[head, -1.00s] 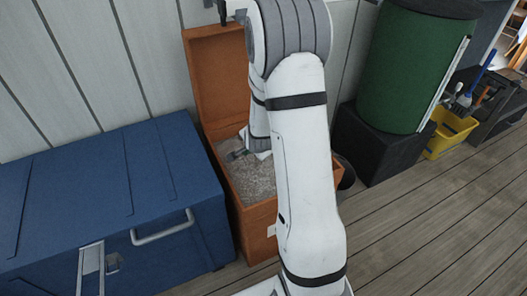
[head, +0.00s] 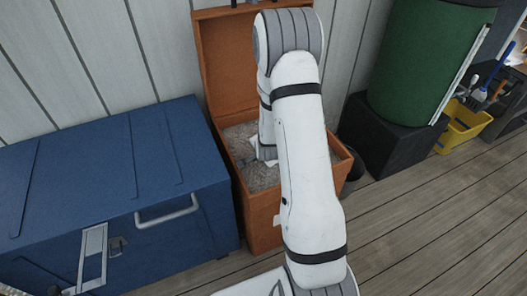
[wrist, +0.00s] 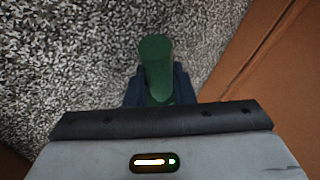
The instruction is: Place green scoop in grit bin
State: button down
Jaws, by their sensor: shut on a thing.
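The grit bin (head: 250,212) is an orange-brown box with its lid raised against the wall and grey grit (head: 262,178) inside. In the wrist view, my gripper (wrist: 160,88) is shut on the green scoop (wrist: 157,60), of which a rounded green end shows between the dark fingers. Grey grit fills the view behind it, and the bin's orange wall (wrist: 265,60) is at the right. In the head view my arm hides most of the gripper and the scoop. I cannot tell whether the scoop touches the grit.
A blue chest (head: 110,190) stands close on the left of the bin. A green barrel (head: 425,65) on a black block (head: 390,135) and a yellow bucket (head: 462,128) stand to the right. The plank floor (head: 430,220) in front is clear.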

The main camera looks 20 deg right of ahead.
jog(key=c, duration=1.2)
grip_release()
jog(key=shift+c, duration=0.2)
jog(key=shift+s+r, duration=0.1)
jog(key=shift+r, duration=0.15)
jog(key=s+a+r+n+g+p, duration=0.1)
jog(key=s+a+r+n+g, duration=0.1)
jog(key=s+r+n, duration=0.3)
jog(key=s+a+r+n+g+y, duration=0.1)
jog(key=s+a+r+n, duration=0.4)
jog(key=s+r, duration=0.8)
jog(key=s+a+r+n+g+y+p, duration=0.1)
jog(key=s+a+r+n+g, duration=0.2)
jog(key=s+r, duration=0.6)
jog(key=shift+a+n+g+p, duration=0.35)
jog(key=shift+a+n, duration=0.1)
jog(key=shift+n, duration=0.45)
